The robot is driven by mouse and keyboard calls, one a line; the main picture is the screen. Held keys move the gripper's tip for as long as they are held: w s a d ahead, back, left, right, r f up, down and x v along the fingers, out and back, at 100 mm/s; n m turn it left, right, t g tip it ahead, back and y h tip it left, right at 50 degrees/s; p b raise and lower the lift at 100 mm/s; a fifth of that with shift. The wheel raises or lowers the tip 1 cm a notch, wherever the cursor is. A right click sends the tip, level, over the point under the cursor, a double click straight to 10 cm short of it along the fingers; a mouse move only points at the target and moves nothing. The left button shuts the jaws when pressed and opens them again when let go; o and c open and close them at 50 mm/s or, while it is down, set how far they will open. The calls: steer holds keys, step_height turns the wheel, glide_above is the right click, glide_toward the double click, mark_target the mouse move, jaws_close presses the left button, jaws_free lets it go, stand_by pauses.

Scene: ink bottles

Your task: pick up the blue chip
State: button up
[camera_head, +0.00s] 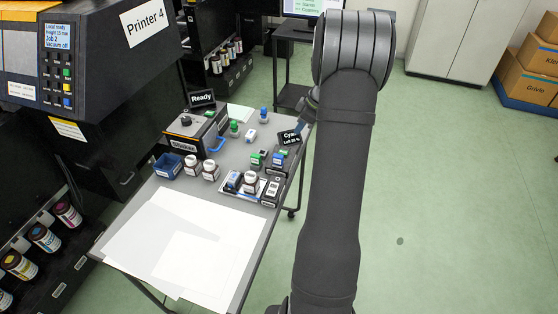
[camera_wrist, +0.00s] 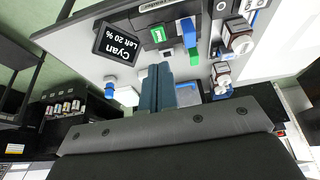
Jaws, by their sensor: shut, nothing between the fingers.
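In the wrist view a blue chip-like piece (camera_wrist: 187,30) with a green end stands at the dark unit beside the Cyan sign; a matching blue piece (camera_head: 277,160) shows small in the head view. Next to it is a green chip (camera_wrist: 158,35), which also shows in the head view (camera_head: 256,157). My gripper (camera_wrist: 160,68) is shut and empty, its teal fingers close together, just short of the unit in the wrist view. I cannot tell the gap between fingertips and chip.
The Cyan sign (camera_wrist: 118,45) stands beside the unit. A white bottle with a blue cap (camera_wrist: 120,92) is to the left of my fingers. White-capped bottles (camera_wrist: 238,35) stand to the right. A blue bin (camera_head: 168,166) is on the table's left; white sheets (camera_head: 185,245) cover its front.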

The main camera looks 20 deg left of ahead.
steer(key=o, duration=0.9)
step_height(320, 180, up, 6)
steer(key=h, duration=0.5)
glide_above(278, 155)
step_height(278, 155, down, 12)
steer(key=shift+w+d+r, duration=0.1)
steer(key=shift+s+f, duration=0.2)
steer(key=shift+f, duration=2.45)
